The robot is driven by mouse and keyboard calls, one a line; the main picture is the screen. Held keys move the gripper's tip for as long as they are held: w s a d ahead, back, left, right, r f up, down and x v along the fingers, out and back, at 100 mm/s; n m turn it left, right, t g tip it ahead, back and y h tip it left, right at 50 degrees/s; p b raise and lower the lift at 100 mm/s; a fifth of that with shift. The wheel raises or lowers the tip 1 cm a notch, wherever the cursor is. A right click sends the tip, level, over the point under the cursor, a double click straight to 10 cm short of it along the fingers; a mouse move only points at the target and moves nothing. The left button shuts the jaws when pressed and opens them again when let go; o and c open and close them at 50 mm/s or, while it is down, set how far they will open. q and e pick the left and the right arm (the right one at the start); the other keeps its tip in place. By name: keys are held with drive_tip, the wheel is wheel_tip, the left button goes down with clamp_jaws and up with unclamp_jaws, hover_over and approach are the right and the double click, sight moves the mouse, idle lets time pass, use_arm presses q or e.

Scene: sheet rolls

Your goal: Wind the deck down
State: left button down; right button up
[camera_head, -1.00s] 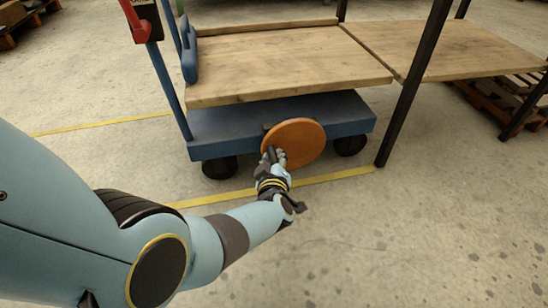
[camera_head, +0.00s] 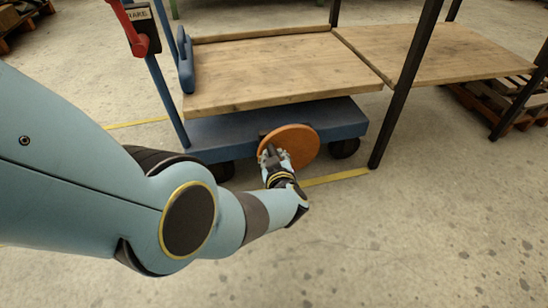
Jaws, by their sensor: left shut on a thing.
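The wooden deck (camera_head: 270,75) sits above the blue base (camera_head: 340,113) of a wheeled cart, with a narrow gap between them. It meets the wooden shelf (camera_head: 435,52) on its right at about the same height. An orange handwheel (camera_head: 298,142) is mounted on the front of the base. My left gripper (camera_head: 272,157) is shut at the wheel's lower left edge. The gripper hides the exact part it grips. My right gripper is out of view.
A red brake lever (camera_head: 136,35) and a blue post (camera_head: 166,95) stand at the cart's left. Dark posts (camera_head: 402,95) frame the shelf. A pallet (camera_head: 490,105) lies under it. The floor (camera_head: 420,230) in front is clear.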

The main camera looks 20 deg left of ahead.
use_arm(q)
drive_tip(key=c, duration=1.2)
unclamp_jaws()
drive_tip(key=shift+o, duration=0.2)
